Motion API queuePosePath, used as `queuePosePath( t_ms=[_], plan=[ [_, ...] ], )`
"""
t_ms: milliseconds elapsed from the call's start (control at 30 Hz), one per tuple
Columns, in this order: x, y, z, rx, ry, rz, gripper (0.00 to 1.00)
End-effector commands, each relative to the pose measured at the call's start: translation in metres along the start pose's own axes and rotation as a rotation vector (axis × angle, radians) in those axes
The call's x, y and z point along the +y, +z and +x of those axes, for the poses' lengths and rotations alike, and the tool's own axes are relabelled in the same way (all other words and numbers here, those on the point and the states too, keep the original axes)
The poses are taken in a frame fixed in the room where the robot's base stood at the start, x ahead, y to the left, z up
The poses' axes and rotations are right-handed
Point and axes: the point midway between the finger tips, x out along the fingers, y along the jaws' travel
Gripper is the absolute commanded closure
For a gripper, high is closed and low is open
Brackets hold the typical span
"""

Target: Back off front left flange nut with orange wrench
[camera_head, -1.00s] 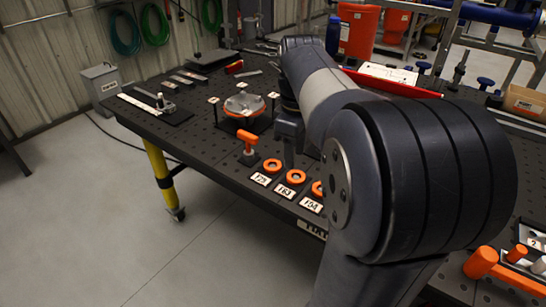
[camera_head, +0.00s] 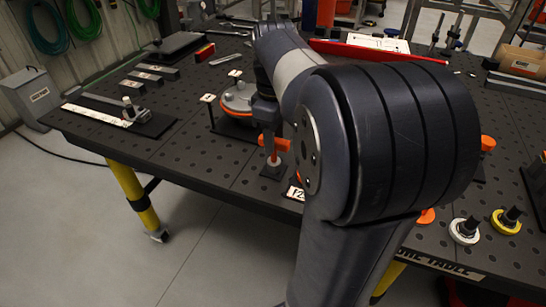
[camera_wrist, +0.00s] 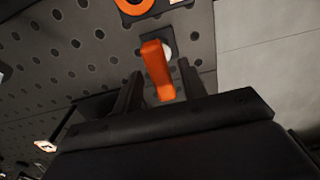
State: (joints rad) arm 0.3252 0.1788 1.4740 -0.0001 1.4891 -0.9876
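The orange wrench (camera_head: 275,143) stands upright in a dark holder at the near table edge, its handle uppermost. My gripper (camera_wrist: 160,85) is open, with the orange handle (camera_wrist: 158,68) showing between its fingers and gaps visible beside it. In the head view my gripper (camera_head: 267,118) is at the wrench's top; contact cannot be told. The round grey flange (camera_head: 238,95) with an orange rim sits just behind and left, partly hidden by my arm. Small numbered tags (camera_head: 208,98) stand around it. The front left nut is too small to make out.
A ruler plate with a clamp (camera_head: 135,112) lies at the table's left. An orange ring (camera_wrist: 135,5) lies near the wrench holder in the wrist view. White (camera_head: 464,230) and yellow (camera_head: 506,222) ringed pieces stand at the front right. My arm hides the table's middle.

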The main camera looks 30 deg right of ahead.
Motion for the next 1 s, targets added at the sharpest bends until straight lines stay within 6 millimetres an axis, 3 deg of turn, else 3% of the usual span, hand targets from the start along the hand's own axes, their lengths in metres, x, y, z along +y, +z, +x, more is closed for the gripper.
queuePosePath(
  t_ms=[800,1000],
  plan=[
    [0.0,0.0,0.0001,0.0,0.0,0.0,0.6],
    [0.0,0.0,0.0001,0.0,0.0,0.0,0.76]
  ],
)
